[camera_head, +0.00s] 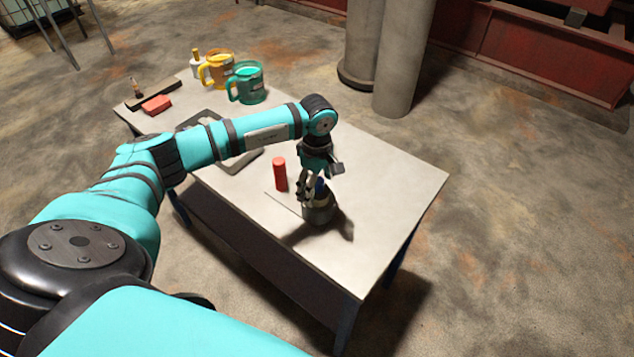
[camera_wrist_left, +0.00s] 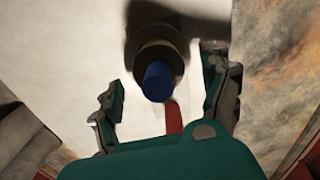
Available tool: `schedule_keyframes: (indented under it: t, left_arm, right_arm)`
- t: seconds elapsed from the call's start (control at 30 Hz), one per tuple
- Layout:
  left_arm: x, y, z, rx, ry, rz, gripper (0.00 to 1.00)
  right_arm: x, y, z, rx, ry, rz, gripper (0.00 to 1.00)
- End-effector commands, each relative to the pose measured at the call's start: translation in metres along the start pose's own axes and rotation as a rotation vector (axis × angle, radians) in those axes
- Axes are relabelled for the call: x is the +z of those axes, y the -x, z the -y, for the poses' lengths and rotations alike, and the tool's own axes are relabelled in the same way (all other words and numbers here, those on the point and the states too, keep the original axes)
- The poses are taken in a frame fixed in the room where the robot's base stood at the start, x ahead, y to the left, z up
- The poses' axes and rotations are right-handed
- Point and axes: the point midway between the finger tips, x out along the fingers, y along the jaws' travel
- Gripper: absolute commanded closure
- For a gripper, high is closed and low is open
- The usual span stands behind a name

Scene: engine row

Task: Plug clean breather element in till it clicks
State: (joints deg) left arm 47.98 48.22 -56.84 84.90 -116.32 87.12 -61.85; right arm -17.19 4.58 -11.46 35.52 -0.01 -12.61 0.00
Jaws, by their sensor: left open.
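A blue-topped part (camera_head: 320,186) stands upright in a round grey holder (camera_head: 320,213) on the table. I cannot tell for sure that it is the breather element. My left gripper (camera_head: 316,178) is directly above it, pointing down, with its jaws open. In the left wrist view the blue top (camera_wrist_left: 157,80) lies between the two spread fingers (camera_wrist_left: 161,75), with a visible gap on each side. A red cylinder (camera_head: 280,174) stands upright just left of the holder; part of it shows in the left wrist view (camera_wrist_left: 173,118). My right gripper is not in view.
The pale table (camera_head: 400,185) is clear at its right end. A dark flat tray (camera_head: 245,160) lies under my left arm. Grey pillars stand behind.

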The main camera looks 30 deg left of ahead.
Motion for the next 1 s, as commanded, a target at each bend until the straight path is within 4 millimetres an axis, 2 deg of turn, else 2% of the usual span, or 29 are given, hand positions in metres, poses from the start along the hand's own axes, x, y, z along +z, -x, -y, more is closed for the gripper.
schedule_keyframes:
  t: [0.17, 0.4, 0.9, 1.0]
  left_arm:
    - [0.0003, -0.0083, -0.0001, 0.001, 0.0, 0.0, 0.2]
    - [0.0002, -0.0093, 0.0, 0.001, 0.0, 0.0, 0.2]
    - [0.0001, -0.0088, -0.0001, 0.001, 0.0, 0.0, 0.83]
    - [0.0001, -0.0091, -0.0001, 0.001, 0.0, 0.0, 0.83]
  right_arm:
    - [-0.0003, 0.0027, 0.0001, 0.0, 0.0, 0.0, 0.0]
    - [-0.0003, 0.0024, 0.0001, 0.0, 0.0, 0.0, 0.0]
    - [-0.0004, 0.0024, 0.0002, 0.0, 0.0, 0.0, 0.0]
    - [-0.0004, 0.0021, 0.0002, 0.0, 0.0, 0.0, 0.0]
